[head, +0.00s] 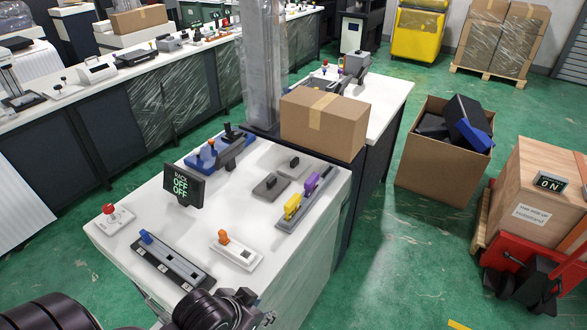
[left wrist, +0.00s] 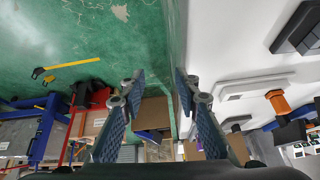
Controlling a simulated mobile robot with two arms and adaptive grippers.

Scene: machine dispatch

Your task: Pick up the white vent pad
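A white pad with an orange lever (head: 237,250) sits on the white table top near its front right edge. I take it to be the white vent pad; the frames show no label on it. In the left wrist view, a white plate with an orange lever (left wrist: 250,84) lies to the right of the fingers. My left gripper (head: 258,308) is in front of the table edge, apart from the pad. In the left wrist view, its two fingers (left wrist: 160,84) are spread with nothing between them. My right gripper is not in view.
The table (head: 110,245) also bears a grey pad with a blue lever (head: 172,262), a red button box (head: 113,217), a small display (head: 183,187) and a yellow-and-purple lever unit (head: 305,198). A cardboard box (head: 323,123) stands behind.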

